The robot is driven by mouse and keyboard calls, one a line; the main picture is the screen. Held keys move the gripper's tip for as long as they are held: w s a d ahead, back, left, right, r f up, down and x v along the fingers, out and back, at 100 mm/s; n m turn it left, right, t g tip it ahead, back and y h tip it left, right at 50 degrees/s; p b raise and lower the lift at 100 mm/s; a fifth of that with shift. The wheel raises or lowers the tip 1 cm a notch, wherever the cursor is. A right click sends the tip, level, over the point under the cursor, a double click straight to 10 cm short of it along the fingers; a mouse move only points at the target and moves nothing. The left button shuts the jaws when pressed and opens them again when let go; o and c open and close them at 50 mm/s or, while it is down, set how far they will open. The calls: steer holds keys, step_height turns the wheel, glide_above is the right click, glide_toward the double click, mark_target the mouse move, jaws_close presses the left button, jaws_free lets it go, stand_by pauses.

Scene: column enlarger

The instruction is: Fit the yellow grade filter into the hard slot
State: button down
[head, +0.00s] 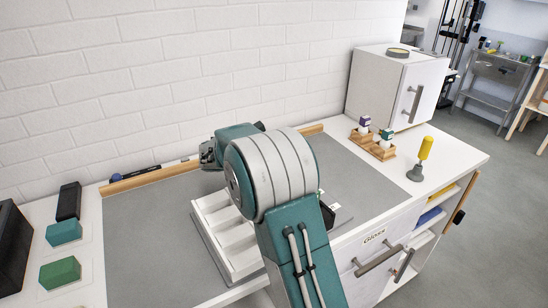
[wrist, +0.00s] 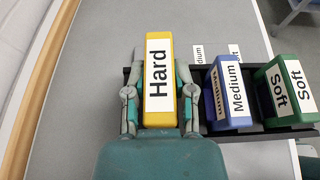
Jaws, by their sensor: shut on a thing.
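The yellow grade filter (wrist: 173,50) has a white label reading "Hard". My gripper (wrist: 158,100) is shut on it, one finger on each side. In the wrist view it stands over the left end of the black rack (wrist: 262,136), in line with the other filters. I cannot tell whether it is inside the slot or above it; the filter and my fingers hide that slot. A blue "Medium" filter (wrist: 220,90) and a green "Soft" filter (wrist: 270,98) stand in the rack to its right. In the head view my arm hides the gripper and yellow filter.
A white tray with troughs (head: 207,215) lies on the grey mat (head: 150,230). Teal and green blocks (head: 60,272) sit at the left. A yellow-handled tool (head: 426,148), wooden stamp holders (head: 378,148) and a white cabinet (head: 385,85) stand at the right.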

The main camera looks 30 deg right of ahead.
steer(key=shift+f, duration=1.95)
stand_by(0.3)
steer(key=shift+c, duration=1.9)
jaws_free()
steer(key=shift+a+r, duration=0.1)
steer(key=shift+a, duration=0.05)
steer(key=v, duration=0.7)
steer(key=shift+a, duration=0.35)
steer(key=shift+r, duration=0.15)
